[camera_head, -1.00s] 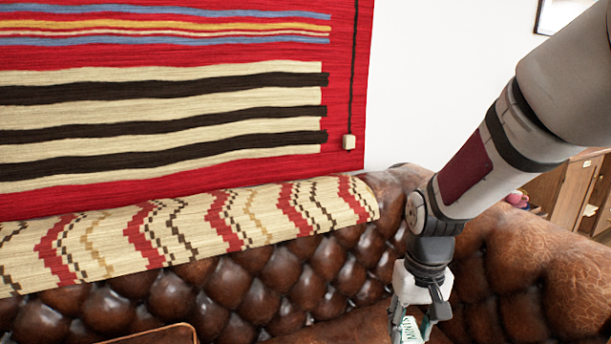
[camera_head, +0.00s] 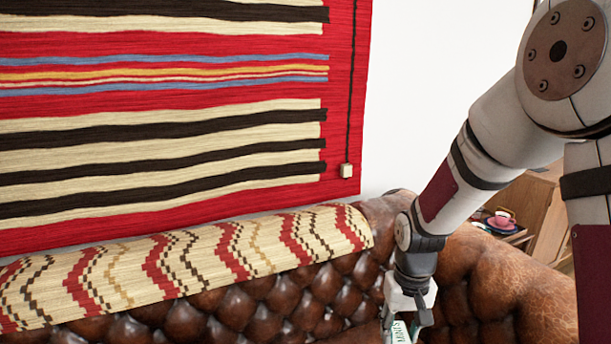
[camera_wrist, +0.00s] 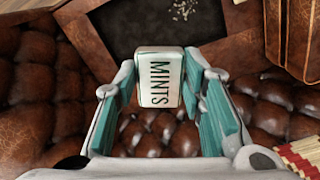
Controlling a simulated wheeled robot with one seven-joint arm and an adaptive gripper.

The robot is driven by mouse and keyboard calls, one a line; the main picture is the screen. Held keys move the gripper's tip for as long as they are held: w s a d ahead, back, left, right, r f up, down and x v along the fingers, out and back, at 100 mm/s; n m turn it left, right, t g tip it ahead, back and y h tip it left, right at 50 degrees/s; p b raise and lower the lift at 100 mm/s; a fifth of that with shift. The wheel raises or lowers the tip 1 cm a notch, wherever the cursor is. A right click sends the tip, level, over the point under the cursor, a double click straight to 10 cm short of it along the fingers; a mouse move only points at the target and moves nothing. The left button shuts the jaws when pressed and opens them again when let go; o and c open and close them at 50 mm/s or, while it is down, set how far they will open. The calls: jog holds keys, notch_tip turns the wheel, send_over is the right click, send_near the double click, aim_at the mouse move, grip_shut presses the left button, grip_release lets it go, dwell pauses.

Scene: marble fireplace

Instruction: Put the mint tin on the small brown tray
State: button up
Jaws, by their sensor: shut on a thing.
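The mint tin (camera_wrist: 159,80), pale with a teal side band and the word MINTS, is between the two fingers of my gripper (camera_wrist: 165,90) in the wrist view. My gripper is shut on it. In the head view, my gripper (camera_head: 408,318) is low in the picture in front of the brown sofa, and only part of the tin (camera_head: 400,331) shows at the bottom edge. A brown-rimmed piece (camera_wrist: 271,35) is cut off at the wrist view's upper right; I cannot tell whether it is the small brown tray.
A dark panel with a brown wooden frame (camera_wrist: 88,40) lies beyond the tin. The tufted leather sofa (camera_head: 290,297) fills the lower scene, with a patterned blanket (camera_head: 200,262) over its back.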

aim_at(401, 341)
jog(key=r+p, duration=0.1)
jog(key=p, duration=0.1)
jog(key=s+r+p, duration=0.1)
jog(key=r+p, duration=0.1)
jog(key=p, duration=0.1)
jog(key=shift+s+r, duration=0.2)
jog(key=shift+r, duration=0.05)
jog(key=s+r+p, duration=0.1)
jog(key=r+p, duration=0.1)
jog(key=p, duration=0.2)
jog(key=shift+s+r, duration=0.15)
jog(key=shift+s, duration=0.05)
jog(key=shift+a, duration=0.1)
